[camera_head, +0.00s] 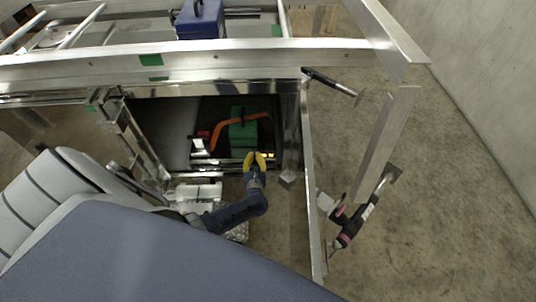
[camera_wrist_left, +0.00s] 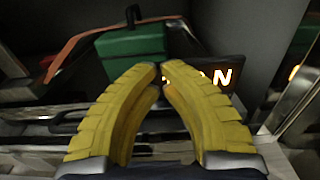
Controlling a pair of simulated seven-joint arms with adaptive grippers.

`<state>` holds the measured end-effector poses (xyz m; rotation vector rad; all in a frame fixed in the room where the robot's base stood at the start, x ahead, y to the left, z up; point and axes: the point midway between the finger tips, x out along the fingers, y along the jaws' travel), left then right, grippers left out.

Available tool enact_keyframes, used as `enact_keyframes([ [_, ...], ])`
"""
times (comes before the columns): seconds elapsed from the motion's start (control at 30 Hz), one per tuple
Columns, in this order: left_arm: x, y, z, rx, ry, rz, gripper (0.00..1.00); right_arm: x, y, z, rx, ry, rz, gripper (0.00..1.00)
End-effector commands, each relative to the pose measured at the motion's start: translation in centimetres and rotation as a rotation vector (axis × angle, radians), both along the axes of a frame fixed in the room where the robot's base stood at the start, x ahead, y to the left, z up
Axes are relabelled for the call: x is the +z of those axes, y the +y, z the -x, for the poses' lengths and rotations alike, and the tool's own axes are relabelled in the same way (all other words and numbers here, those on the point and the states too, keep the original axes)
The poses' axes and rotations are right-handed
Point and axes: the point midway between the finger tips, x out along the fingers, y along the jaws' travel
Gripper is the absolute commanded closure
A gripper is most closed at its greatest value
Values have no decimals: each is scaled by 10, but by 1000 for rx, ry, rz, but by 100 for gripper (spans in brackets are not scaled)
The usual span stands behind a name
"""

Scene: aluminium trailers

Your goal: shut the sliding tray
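The sliding tray's metal front rails (camera_head: 218,163) appear at the mouth of the dark compartment under the trailer frame. The rails also cross the left wrist view (camera_wrist_left: 50,118). A green box (camera_head: 243,135) and an orange curved strap or handle (camera_head: 222,128) are inside the compartment, behind the rails. My left gripper (camera_head: 255,158), with yellow fingers, is at the front rails, right of their middle. In the left wrist view its fingertips (camera_wrist_left: 157,69) nearly meet, with nothing seen between them. I cannot tell whether they touch the tray. My right gripper is not in view.
A blue box (camera_head: 200,20) stands on the frame above. An upright metal post (camera_head: 290,130) bounds the compartment on the right. A lit sign (camera_wrist_left: 205,77) is behind the fingers. Black-handled metal parts (camera_head: 352,218) stand at right. Concrete floor (camera_head: 440,220) lies clear beyond them.

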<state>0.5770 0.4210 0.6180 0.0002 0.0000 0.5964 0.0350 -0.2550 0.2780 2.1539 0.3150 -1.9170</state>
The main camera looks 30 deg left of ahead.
Motion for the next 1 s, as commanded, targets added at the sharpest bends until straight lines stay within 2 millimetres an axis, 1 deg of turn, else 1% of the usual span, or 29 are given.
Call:
enact_keyframes([
  [0.03,0,5,0,6,1,-1,100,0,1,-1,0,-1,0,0],
  [0.13,0,9,0,11,0,0,100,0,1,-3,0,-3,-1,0],
  [0.4,1,10,0,12,-1,-1,100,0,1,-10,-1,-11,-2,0],
  [0.57,1,7,2,11,-1,0,100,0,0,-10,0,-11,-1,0],
  [0.67,0,-1,9,6,-1,2,100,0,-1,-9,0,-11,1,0],
  [0.77,-1,-14,20,-1,1,3,100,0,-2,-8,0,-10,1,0],
  [0.83,-1,-24,29,-5,2,4,100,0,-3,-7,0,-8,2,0],
  [1.0,-1,-43,57,-6,1,3,100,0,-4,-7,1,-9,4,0],
])
